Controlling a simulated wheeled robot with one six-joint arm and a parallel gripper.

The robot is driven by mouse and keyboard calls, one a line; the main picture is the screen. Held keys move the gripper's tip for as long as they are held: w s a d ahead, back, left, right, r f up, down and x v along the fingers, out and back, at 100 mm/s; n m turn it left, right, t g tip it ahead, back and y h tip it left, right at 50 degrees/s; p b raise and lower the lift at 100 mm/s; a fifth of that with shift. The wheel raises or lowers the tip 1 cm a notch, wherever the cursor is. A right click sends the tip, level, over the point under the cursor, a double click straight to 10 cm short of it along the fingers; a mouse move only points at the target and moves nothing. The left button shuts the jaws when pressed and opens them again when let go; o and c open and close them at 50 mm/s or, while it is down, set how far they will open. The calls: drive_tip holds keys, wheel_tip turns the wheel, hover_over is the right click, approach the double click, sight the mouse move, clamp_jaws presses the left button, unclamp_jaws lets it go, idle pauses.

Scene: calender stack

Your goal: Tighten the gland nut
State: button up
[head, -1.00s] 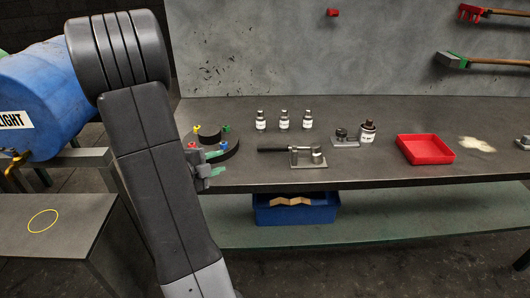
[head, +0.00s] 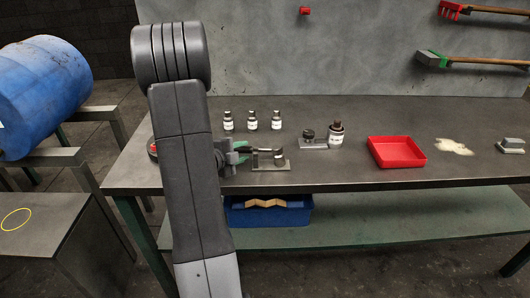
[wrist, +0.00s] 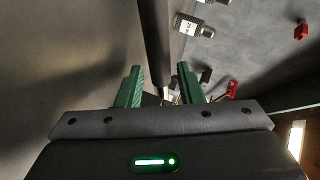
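A metal fixture (head: 271,163) with a flat base plate and short upright parts stands near the bench's front edge in the head view. I cannot make out which part is the gland nut. My gripper (head: 241,152) is just left of the fixture, and its green fingers cover the place of the fixture's black handle. In the wrist view my gripper (wrist: 159,85) is open, its two green fingers well apart. A long dark bar (wrist: 154,45) shows in line with the gap, possibly the handle. I cannot tell whether it lies between the fingers or beyond them.
Several small bottles (head: 253,121) stand behind the fixture. A darker bottle (head: 336,134) and red tray (head: 397,152) are to the right. My arm mostly hides a round item (head: 152,148) at left.

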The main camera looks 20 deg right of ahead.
clamp_jaws()
drive_tip(key=shift+r, duration=0.1)
wheel_tip(320, 180, up, 10)
drive_tip(key=p, duration=0.1)
drive_tip(key=shift+p, duration=0.35)
drive_tip(key=shift+c, duration=2.2)
unclamp_jaws()
clamp_jaws()
